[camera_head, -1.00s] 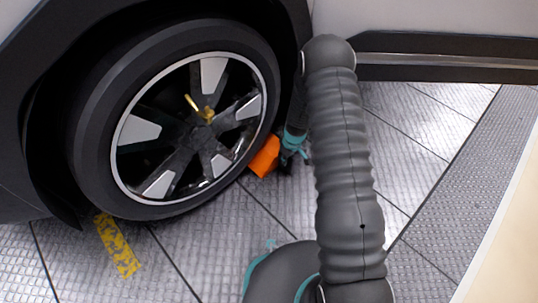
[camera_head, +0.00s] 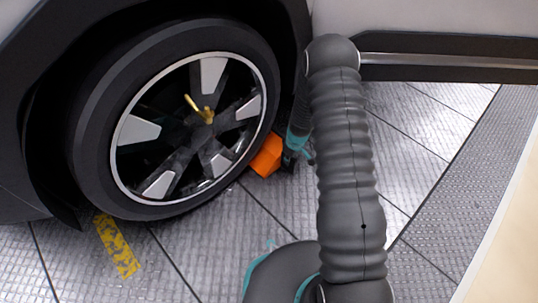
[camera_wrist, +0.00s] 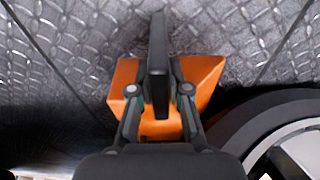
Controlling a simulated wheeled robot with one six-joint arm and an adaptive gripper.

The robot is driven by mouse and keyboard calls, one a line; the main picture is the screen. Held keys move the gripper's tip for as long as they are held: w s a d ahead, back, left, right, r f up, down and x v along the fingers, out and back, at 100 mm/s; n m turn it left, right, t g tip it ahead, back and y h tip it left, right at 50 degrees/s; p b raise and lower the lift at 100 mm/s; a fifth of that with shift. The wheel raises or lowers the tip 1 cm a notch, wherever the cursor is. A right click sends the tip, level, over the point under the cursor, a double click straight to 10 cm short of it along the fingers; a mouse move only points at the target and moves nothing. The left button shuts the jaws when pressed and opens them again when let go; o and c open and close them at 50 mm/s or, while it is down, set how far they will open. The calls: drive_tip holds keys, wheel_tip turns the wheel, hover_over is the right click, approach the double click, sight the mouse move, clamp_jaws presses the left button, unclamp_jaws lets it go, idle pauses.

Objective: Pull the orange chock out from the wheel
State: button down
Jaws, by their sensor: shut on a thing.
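The orange chock (camera_head: 267,156) lies on the metal floor at the lower right of the wheel (camera_head: 190,115), against or very near the tyre; in the head view I cannot tell if they touch. My gripper (camera_head: 289,160) is at the chock's right side, partly behind my arm. In the wrist view the chock (camera_wrist: 205,82) shows on both sides of my gripper (camera_wrist: 158,65), which is shut on it and hides its middle. The tyre (camera_wrist: 250,115) is at the lower right there, close to the chock.
The grey vehicle body (camera_head: 440,18) and its dark sill (camera_head: 450,58) stand above and behind my arm. The floor plates (camera_head: 420,120) to the right are clear.

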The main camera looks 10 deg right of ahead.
drive_tip(key=shift+s+d, duration=1.85)
drive_tip(key=shift+s, duration=0.75)
drive_tip(key=shift+s+d, duration=1.9)
drive_tip(key=shift+s, duration=0.7)
drive_tip(key=shift+s+d, duration=1.85)
drive_tip(key=shift+s, duration=0.75)
drive_tip(key=c, duration=0.7)
unclamp_jaws()
drive_tip(key=shift+r, duration=0.15)
drive_tip(key=shift+s+d+r+p, duration=0.15)
drive_tip(key=shift+s+r+p, duration=0.1)
drive_tip(key=shift+r+p, duration=1.4)
drive_tip(key=shift+s+d+r+p, duration=0.2)
drive_tip(key=shift+r+p, duration=0.8)
drive_tip(key=shift+r, duration=1.2)
drive_tip(key=shift+s+d+r+p, duration=0.15)
drive_tip(key=shift+s+r+p, duration=0.1)
drive_tip(key=shift+r+p, duration=1.4)
